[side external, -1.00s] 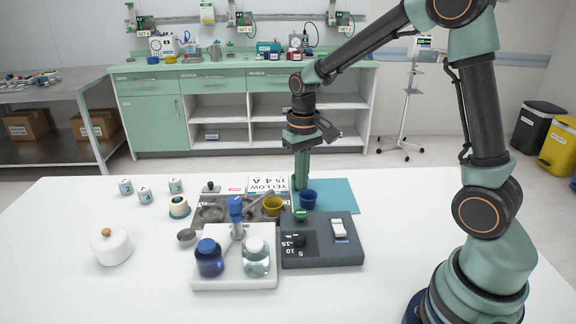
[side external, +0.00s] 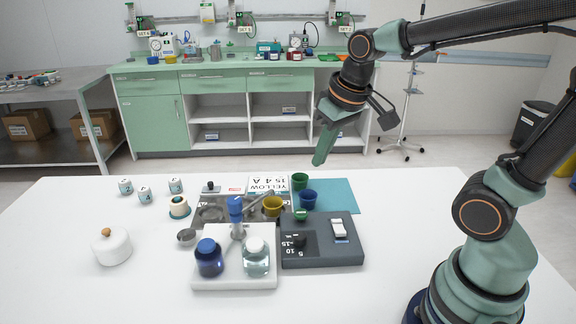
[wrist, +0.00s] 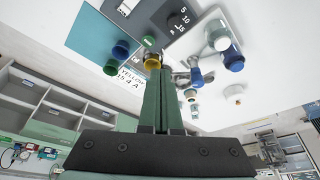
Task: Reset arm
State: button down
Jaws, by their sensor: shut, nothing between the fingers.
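My gripper (side external: 320,160) is shut and empty, raised in the air above the back of the white table, with its fingers pointing down and to the left. In the wrist view its closed green fingers (wrist: 160,82) stand in the middle of the picture. Below it, a green cup (side external: 299,181) and a blue cup (side external: 308,200) stand by the teal mat (side external: 337,196). A yellow cup (side external: 272,206) stands to their left. None of them touches my gripper.
A white stand (side external: 235,281) holds a dark blue jar (side external: 209,258) and a clear jar (side external: 256,257). Beside it is a dark box (side external: 325,252) with a switch. A white lidded pot (side external: 112,248) and several small labelled cups stand at the left. The table's front is clear.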

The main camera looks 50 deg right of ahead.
jog(key=shift+n+t, duration=0.5)
jog(key=shift+t, duration=0.4)
jog(key=shift+s+a+r, duration=0.2)
jog(key=shift+s+r, duration=0.05)
jog(key=shift+s, duration=0.35)
jog(key=shift+s+a+r, duration=0.15)
jog(key=shift+s+r, duration=0.05)
jog(key=shift+s, duration=0.4)
jog(key=shift+s+a+r, duration=0.2)
jog(key=shift+s+r, duration=0.05)
jog(key=shift+s, duration=0.35)
